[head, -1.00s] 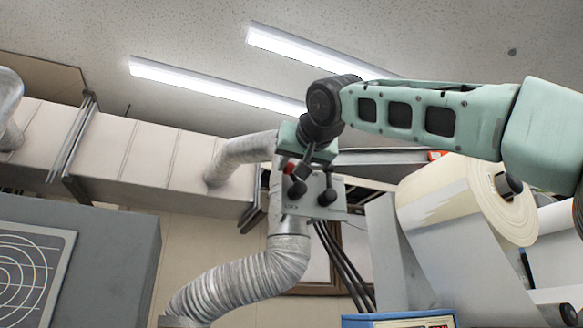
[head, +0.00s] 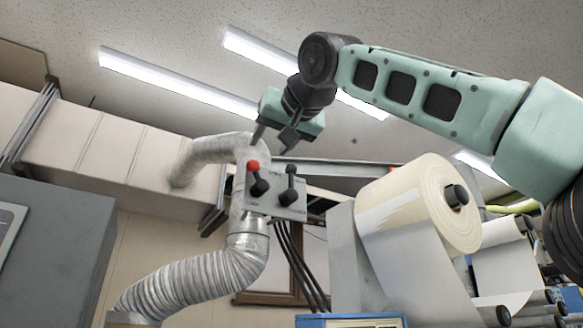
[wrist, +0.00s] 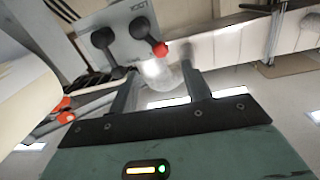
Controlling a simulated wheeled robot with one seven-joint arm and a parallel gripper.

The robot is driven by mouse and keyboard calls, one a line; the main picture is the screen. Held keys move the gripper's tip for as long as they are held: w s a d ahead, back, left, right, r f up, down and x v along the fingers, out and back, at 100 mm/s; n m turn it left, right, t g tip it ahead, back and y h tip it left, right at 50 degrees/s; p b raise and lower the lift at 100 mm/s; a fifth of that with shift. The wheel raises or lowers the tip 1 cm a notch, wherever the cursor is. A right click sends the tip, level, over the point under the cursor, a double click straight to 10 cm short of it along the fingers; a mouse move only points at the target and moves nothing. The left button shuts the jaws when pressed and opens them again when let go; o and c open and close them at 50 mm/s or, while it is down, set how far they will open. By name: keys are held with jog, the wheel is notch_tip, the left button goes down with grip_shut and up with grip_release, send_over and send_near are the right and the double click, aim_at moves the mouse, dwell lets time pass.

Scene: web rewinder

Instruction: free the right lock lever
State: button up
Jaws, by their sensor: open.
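A grey control box (head: 276,207) carries two levers. The left one in the head view has a red knob (head: 253,165); the right lever (head: 291,169) has a black knob. Both stand up from round black bases. My gripper (head: 271,146) is open and empty just above the box, its fingers pointing down toward the levers, apart from them. In the wrist view the box appears turned over: the red knob (wrist: 160,48) is at right, just beyond the gap between my fingertips (wrist: 160,75), and the black-knobbed lever (wrist: 104,38) is at left.
A silver flexible duct (head: 248,250) runs behind and below the box. Black cables (head: 298,265) hang from the box. A large paper roll (head: 420,205) stands to the right, with a grey panel (head: 350,265) beside it. A grey cabinet (head: 50,250) is at left.

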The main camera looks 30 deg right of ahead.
jog(key=s+b, duration=0.1)
jog(key=s, duration=0.7)
jog(key=shift+s+a, duration=0.25)
jog(key=shift+s, duration=0.15)
